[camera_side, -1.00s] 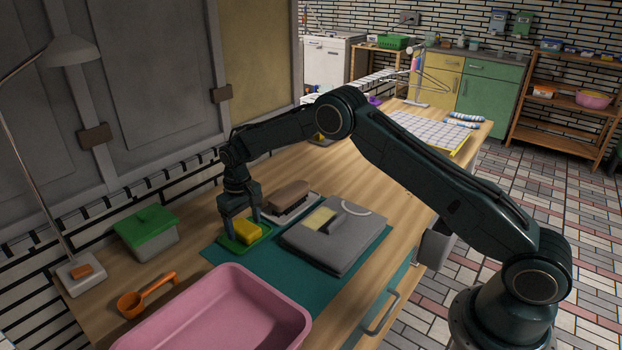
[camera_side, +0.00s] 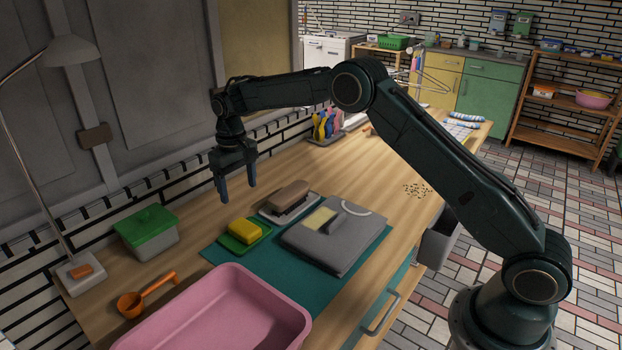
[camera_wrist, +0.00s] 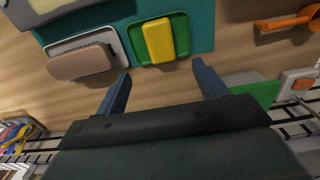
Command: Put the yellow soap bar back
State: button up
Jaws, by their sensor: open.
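The yellow soap bar (camera_side: 245,230) lies on a green soap dish (camera_side: 232,243) at the back left corner of the teal mat. In the wrist view the soap bar (camera_wrist: 158,40) rests within the rim of the green dish (camera_wrist: 181,38). My gripper (camera_side: 238,191) is open and empty, above and behind the soap, with clear air between the fingertips and the bar. In the wrist view my gripper's fingers (camera_wrist: 162,76) stand wide apart, and the soap shows beyond them.
A brown brush (camera_side: 289,195) on a grey tray stands right of the dish. A folded grey garment (camera_side: 333,238) lies on the teal mat (camera_side: 262,272). A pink basin (camera_side: 235,310), an orange scoop (camera_side: 130,304) and a green-lidded box (camera_side: 150,236) stand nearby.

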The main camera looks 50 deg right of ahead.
jog(key=shift+r, duration=0.2)
dwell(0.5)
jog(key=s+d+r+t, duration=0.2)
jog(key=s+r+t, duration=0.1)
jog(key=s+r, duration=1.55)
jog(key=s+d+f+t, duration=0.1)
jog(key=s+t, duration=0.1)
jog(key=s, duration=2.2)
jog(key=shift+s+f+t, duration=0.3)
jog(key=shift+f, duration=0.05)
